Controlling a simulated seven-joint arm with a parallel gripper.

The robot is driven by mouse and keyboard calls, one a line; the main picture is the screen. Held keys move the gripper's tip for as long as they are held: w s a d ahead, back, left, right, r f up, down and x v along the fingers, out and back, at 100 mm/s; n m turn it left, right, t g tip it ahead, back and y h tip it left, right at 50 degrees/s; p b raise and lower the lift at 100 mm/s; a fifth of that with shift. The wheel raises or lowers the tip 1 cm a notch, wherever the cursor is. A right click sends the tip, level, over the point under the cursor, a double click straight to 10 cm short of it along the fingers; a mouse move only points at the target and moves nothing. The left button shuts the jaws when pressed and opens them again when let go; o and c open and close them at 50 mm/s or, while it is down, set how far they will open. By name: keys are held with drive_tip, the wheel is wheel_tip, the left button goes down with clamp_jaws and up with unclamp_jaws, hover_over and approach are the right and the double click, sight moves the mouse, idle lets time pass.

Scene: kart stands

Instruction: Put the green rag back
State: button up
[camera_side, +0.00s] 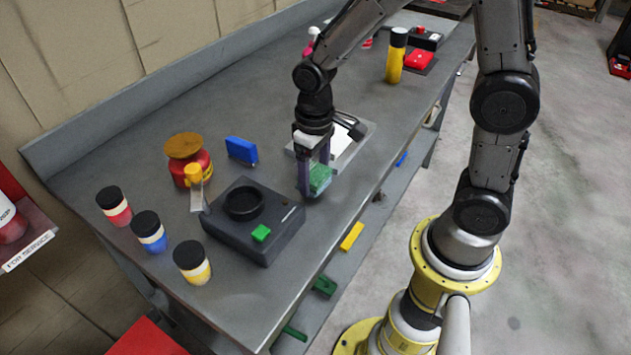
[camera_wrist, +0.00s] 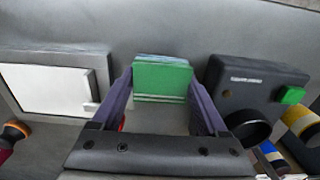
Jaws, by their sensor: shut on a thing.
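My gripper (camera_side: 314,178) is shut on a green rag (camera_side: 320,178), a small folded block with pale stripes along its edge. In the wrist view the rag (camera_wrist: 163,80) sits between the two purple fingers. In the side view the rag is just right of the dark box with the round black ring, near the bench's front edge. I cannot tell whether its lower edge touches the bench top (camera_side: 290,105).
The dark box (camera_side: 285,240) has a green button. Several capped jars, including a blue-banded one (camera_side: 150,235), stand left of it. A red pot (camera_side: 190,165) and a blue block (camera_side: 241,150) are behind. A white-topped tray (camera_side: 350,140) lies behind my gripper; a yellow bottle (camera_side: 395,60) stands farther back.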

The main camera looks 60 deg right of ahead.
drive_tip(key=shift+s+f, duration=0.1)
drive_tip(key=shift+f, duration=1.15)
drive_tip(key=shift+f, duration=0.15)
drive_tip(key=o, duration=1.2)
